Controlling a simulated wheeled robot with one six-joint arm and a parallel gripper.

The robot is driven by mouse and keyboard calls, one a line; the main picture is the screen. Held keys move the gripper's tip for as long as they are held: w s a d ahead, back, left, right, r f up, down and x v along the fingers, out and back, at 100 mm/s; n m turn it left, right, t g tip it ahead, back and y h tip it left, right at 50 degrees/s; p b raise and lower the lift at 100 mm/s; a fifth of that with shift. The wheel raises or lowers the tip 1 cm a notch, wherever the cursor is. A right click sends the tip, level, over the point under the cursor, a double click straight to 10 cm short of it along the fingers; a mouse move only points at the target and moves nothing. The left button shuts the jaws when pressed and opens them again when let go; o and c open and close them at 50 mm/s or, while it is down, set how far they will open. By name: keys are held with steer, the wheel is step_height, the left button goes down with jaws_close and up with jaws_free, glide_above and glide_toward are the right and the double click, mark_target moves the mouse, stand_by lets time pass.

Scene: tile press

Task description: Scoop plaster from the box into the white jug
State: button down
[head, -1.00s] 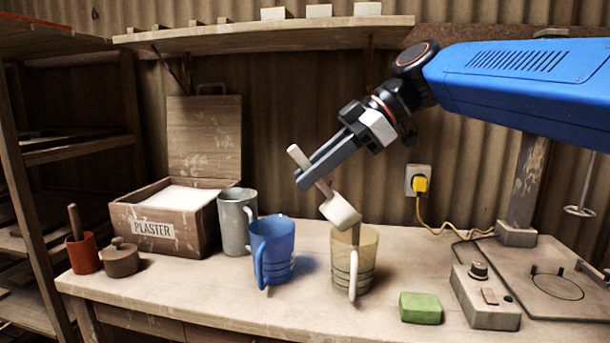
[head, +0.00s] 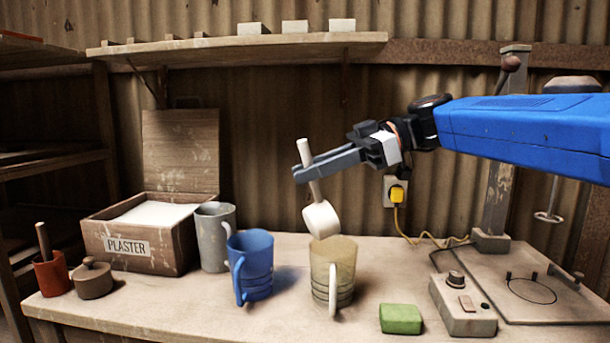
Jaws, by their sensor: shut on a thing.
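My gripper (head: 303,172) is shut on the handle of a white scoop (head: 321,219). The scoop hangs tilted, its cup just above the rim of a translucent yellowish jug (head: 345,262). Whether plaster is in the scoop I cannot tell. The wooden box labelled PLASTER (head: 130,245) stands open at the left, with white plaster (head: 157,213) inside. A grey jug (head: 213,240) stands beside the box, and a blue jug (head: 257,272) stands between the grey and yellowish ones. I see no clearly white jug.
A green block (head: 400,319) and a control box (head: 463,306) lie right of the jugs. A press plate (head: 545,305) is at the far right. A red pot (head: 52,276) and a lidded brown pot (head: 93,280) stand at the left. A shelf (head: 240,43) runs above.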

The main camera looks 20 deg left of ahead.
steer(key=shift+w+d+r+g+y, duration=0.65)
steer(key=shift+w+d+y, duration=0.15)
steer(key=shift+d+y, duration=0.15)
